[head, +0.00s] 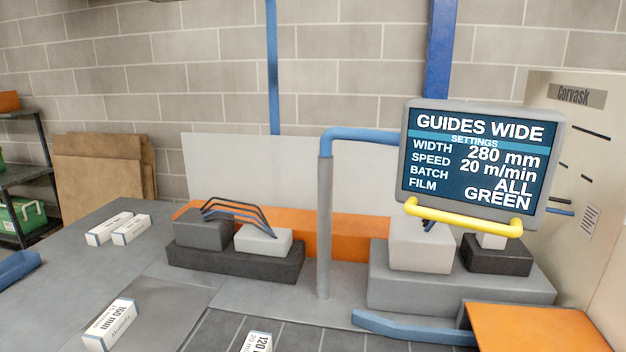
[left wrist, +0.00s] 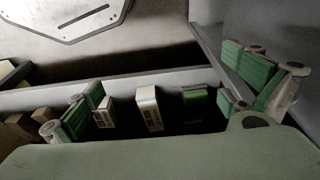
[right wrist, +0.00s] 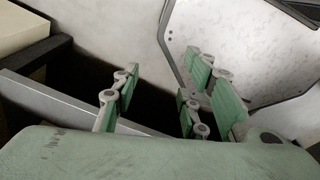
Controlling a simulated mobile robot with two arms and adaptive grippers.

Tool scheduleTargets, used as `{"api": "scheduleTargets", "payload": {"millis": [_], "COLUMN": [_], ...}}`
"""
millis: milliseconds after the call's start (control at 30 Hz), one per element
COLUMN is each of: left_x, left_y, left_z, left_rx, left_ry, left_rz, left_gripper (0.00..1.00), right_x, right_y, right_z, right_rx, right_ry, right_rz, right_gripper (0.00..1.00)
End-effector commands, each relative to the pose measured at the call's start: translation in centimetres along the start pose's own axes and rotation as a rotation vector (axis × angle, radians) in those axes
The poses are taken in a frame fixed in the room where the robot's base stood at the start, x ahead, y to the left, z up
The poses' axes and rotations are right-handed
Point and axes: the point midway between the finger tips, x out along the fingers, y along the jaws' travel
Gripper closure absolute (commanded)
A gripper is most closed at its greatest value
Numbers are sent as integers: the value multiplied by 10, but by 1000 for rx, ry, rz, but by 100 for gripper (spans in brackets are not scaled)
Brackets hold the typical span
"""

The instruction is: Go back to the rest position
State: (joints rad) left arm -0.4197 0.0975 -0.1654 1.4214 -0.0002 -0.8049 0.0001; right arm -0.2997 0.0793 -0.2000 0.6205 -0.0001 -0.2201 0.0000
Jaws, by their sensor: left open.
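Neither gripper shows in the head view. In the left wrist view my left gripper (left wrist: 165,95) is open, its green-padded fingers wide apart. Several small cartons, one of them a white carton (left wrist: 149,108), and a green item (left wrist: 194,95) stand beyond and between the fingers; none is seen held. In the right wrist view my right gripper (right wrist: 160,98) has its green-padded fingers apart with nothing visible between them. A dark gap and a grey edge (right wrist: 75,105) lie behind them.
The head view shows a screen (head: 475,160) on a blue-grey post (head: 324,220), with a yellow bar below it. White cartons (head: 108,325) lie on the grey table (head: 80,265). A dark block, orange panels and a blue rail (head: 415,328) stand around the middle and right.

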Motion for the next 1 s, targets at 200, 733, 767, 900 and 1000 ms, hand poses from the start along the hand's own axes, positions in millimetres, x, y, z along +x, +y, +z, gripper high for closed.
{"api": "scheduleTargets", "payload": {"millis": [200, 733, 767, 900, 1000], "left_x": [93, 141, 141, 141, 141], "left_y": [5, 6, 6, 5, 5], "left_z": [89, 187, 187, 187, 187], "left_rx": [11, 23, 23, 23, 23], "left_ry": [-55, -95, -95, -95, -96], "left_rz": [5, 8, 8, 8, 8], "left_gripper": [0, 0, 0, 8, 17], "right_x": [26, 43, 42, 42, 42], "right_y": [0, 0, 0, 0, 0], "right_z": [3, 5, 5, 5, 5], "right_rx": [0, 0, 0, 0, 0], "right_ry": [-1, -1, -1, -1, -2], "right_rz": [0, 0, 0, 0, 0], "right_gripper": [60, 60, 60, 68, 69]}}
